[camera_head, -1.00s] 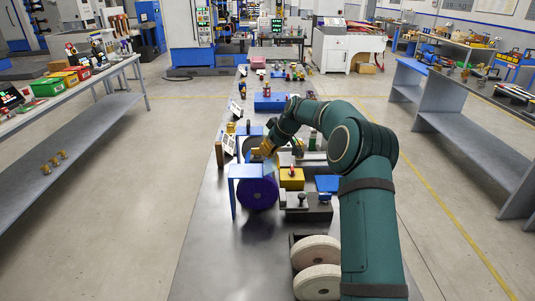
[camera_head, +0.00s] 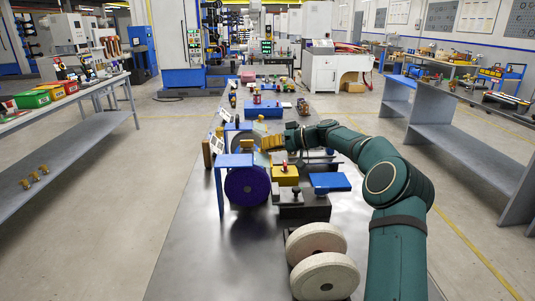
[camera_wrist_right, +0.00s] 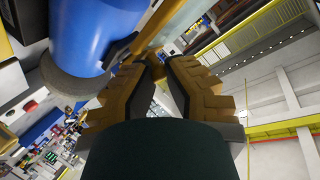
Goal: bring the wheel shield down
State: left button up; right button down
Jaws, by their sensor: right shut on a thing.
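The wheel shield (camera_head: 260,128) is a small pale panel, partly hidden, beside the grinder's far wheel. The near purple wheel (camera_head: 247,187) sits under a blue bracket (camera_head: 236,161). My right gripper (camera_head: 268,143), with yellow-brown fingers, reaches from the right to the shield's edge. In the right wrist view its fingertips (camera_wrist_right: 154,66) are closed together on a thin edge beside a pale panel. A blue cylindrical housing (camera_wrist_right: 95,35) with a grey wheel is close on the left there. The exact contact is hard to see. My left gripper does not show.
A yellow block (camera_head: 284,176), a blue plate (camera_head: 329,182) and a dark block with knobs (camera_head: 303,206) stand right of the wheel. The bench's front left (camera_head: 205,270) is clear.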

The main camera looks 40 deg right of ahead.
jog(key=shift+a+f+b, duration=0.2)
jog(key=shift+b, duration=0.1)
jog(key=c, duration=0.8)
grip_release()
jog(key=shift+c, duration=0.2)
jog(key=shift+w, duration=0.15)
jog(key=shift+d+r, duration=0.1)
jog(key=v, duration=1.1)
jog(key=shift+s+d, duration=0.25)
jog(key=shift+s, duration=0.15)
